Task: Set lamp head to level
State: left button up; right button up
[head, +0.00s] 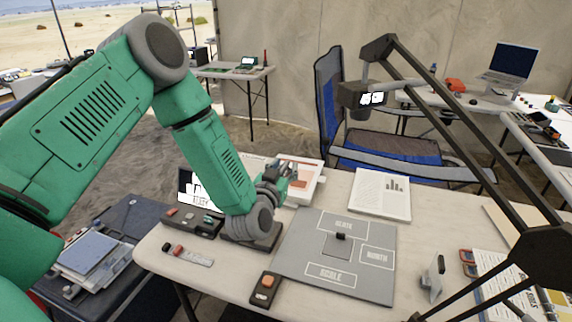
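The desk lamp has a black jointed arm (455,140) that rises from the lower right and bends at an elbow at the top. Its dark lamp head (350,95) hangs from that elbow above the table's back edge, with bright lit patches on its right face. Whether the head is level or tilted is hard to tell. My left gripper (286,172) is low over the back left of the table, well below and left of the lamp head, not touching it. Its fingers are small and overlap the papers behind, so their opening is unclear. My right gripper is out of view.
A blue folding chair (390,150) stands behind. The space between gripper and lamp head looks clear.

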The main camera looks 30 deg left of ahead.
pick_arm(q)
jog(key=shift+w+a, duration=0.1)
jog(key=shift+w, duration=0.3)
jog(key=shift+c, duration=0.5)
grip_shut()
jog(key=shift+a+r, duration=0.1)
jog(key=shift+s+a+r+n, duration=0.2)
jog(key=shift+a+n, duration=0.2)
jog(key=shift+n, duration=0.25)
jog(key=shift+s+a+r+n, duration=0.15)
jog(key=shift+a+n, duration=0.25)
jog(key=shift+n, duration=0.25)
jog(key=a+n, duration=0.1)
jog(key=a+n+b, duration=0.1)
jog(key=n, duration=0.1)
jog(key=shift+s+a+r, duration=0.1)
jog(key=shift+s+r, duration=0.1)
jog(key=shift+a, duration=0.35)
jog(key=shift+s+a, duration=0.1)
